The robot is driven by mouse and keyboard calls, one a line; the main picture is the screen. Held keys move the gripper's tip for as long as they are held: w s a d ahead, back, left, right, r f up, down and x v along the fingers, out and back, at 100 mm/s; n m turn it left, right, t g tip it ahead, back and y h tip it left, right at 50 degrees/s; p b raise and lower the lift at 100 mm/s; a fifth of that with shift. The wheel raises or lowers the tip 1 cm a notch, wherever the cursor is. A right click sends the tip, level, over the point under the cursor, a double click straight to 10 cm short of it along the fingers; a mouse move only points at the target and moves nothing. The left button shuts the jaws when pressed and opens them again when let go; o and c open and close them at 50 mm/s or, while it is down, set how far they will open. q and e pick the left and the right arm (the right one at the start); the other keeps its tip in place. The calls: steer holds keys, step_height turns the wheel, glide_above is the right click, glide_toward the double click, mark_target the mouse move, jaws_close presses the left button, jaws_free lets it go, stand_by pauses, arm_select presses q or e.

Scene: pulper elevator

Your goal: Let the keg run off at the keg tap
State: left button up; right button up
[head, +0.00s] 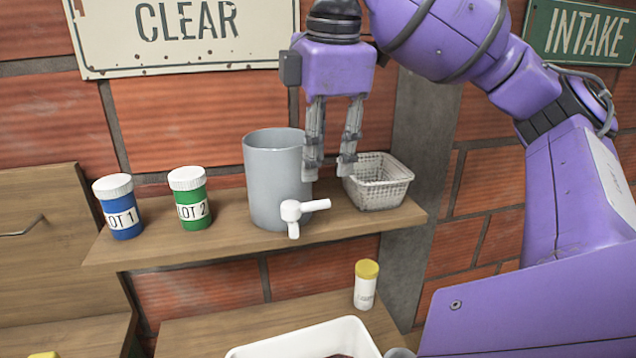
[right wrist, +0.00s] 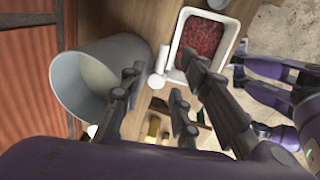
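The keg (head: 272,185) is a grey open-topped cylinder standing upright on the wooden shelf. A white tap (head: 291,212) sits low on its front, its spout pointing down and its lever sticking out sideways to the right. In the right wrist view the keg (right wrist: 68,85) shows its pale inside, with the white tap (right wrist: 159,62) beside it. My right gripper (head: 330,168) points down with its fingers apart and nothing between them. It is at the keg's right side, above the tap lever and apart from it. I cannot make out my left gripper in either view.
A blue LOT 1 jar (head: 120,212) and a green LOT 2 jar (head: 190,203) stand left of the keg. A white basket (head: 378,187) stands close on the right. Below are a yellow-capped bottle (head: 366,287) and a white tub (head: 325,338), which holds red contents.

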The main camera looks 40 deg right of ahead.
mark_target(319, 201)
steer(key=shift+w+d+f, duration=0.1)
steer(key=shift+w+f, duration=0.05)
steer(key=shift+f, duration=1.05)
steer(key=shift+w+f, duration=0.2)
steer(key=shift+f, duration=1)
steer(key=shift+w+d+f, duration=0.1)
steer(key=shift+w+f, duration=0.05)
steer(key=shift+f, duration=1.05)
steer(key=shift+c, duration=0.2)
jaws_close()
